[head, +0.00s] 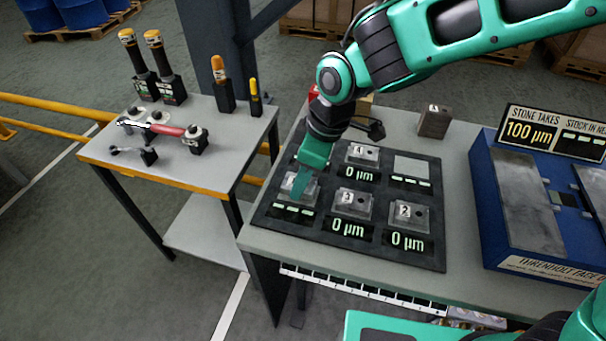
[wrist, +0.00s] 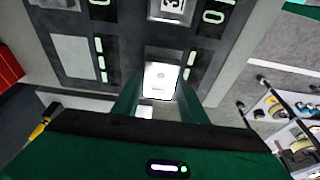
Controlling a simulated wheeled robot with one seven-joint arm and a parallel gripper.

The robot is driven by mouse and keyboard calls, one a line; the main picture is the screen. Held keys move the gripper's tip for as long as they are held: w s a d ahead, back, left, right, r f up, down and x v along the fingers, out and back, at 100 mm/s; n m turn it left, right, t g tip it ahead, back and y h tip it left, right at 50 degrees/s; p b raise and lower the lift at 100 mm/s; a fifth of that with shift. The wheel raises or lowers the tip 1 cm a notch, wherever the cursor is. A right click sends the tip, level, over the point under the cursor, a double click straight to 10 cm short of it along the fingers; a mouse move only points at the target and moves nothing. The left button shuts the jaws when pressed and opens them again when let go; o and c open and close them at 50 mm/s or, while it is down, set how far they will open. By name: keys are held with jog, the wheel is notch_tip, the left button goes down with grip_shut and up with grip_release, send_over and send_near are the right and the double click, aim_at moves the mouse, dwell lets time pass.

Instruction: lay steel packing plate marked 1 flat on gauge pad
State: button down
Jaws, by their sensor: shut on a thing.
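My gripper (head: 303,182) points down over the front-left gauge pad, its fingers on either side of a bright steel plate. In the wrist view my gripper (wrist: 158,100) is shut on this plate (wrist: 160,78), which looks level; its number is not readable. I cannot tell whether the plate touches the pad. That pad's display (head: 294,210) shows dashes. A brownish block (head: 433,124) at the back of the bench has a label that seems to read 1.
Plates marked 4 (head: 362,153), 3 (head: 354,203) and 2 (head: 408,214) sit on neighbouring pads reading 0 µm. The back-right pad (head: 411,167) is bare. A blue machine (head: 540,215) stands right; a side table (head: 190,110) with tools stands left.

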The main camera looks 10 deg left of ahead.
jog(key=shift+f, duration=0.65)
jog(key=c, duration=1)
grip_release()
jog(key=shift+f, duration=0.1)
jog(key=v, duration=1)
jog(key=shift+d+r, duration=0.15)
jog(key=shift+r, duration=0.2)
notch_tip(320, 180, up, 6)
